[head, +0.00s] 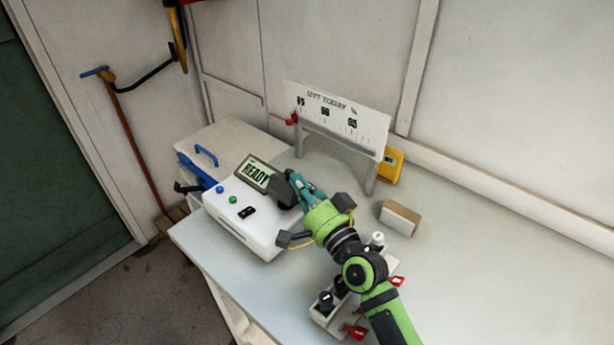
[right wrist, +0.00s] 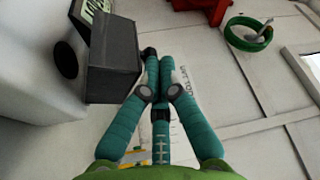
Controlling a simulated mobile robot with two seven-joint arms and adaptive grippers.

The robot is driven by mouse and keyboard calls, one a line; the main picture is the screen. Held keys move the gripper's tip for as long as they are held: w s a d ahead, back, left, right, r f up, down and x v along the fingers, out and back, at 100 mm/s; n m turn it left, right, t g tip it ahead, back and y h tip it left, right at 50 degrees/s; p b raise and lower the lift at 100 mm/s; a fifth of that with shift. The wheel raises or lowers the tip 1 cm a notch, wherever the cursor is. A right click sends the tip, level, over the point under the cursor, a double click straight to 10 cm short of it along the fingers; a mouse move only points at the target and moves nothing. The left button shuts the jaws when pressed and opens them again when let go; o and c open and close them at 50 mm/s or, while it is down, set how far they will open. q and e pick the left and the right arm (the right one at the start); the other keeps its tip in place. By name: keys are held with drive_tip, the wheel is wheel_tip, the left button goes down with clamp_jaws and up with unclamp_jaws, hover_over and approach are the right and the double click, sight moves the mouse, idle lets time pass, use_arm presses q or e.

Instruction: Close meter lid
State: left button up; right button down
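The white meter (head: 250,228) stands on the bench, with a display reading READY (head: 257,172) and small buttons on top. Its dark grey lid (head: 284,194) is at the right end, partly behind my gripper in the head view. In the right wrist view the lid (right wrist: 115,50) stands raised beside a dark round opening (right wrist: 66,60) in the white top. My right gripper (head: 294,178) is beside the lid, on its right. Its teal fingers (right wrist: 158,58) are together with nothing visible between them; whether they touch the lid I cannot tell. My left gripper is out of view.
A white sign board (head: 340,118) on grey legs stands behind the meter. A yellow device (head: 392,165) and a small cardboard box (head: 400,218) are to the right. A rack with black-capped vials (head: 325,302) and red-tagged items lies below my right arm. The bench's right side is clear.

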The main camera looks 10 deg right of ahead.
drive_tip(key=shift+s+a+f, duration=0.6)
drive_tip(key=shift+a, duration=0.1)
idle(0.4)
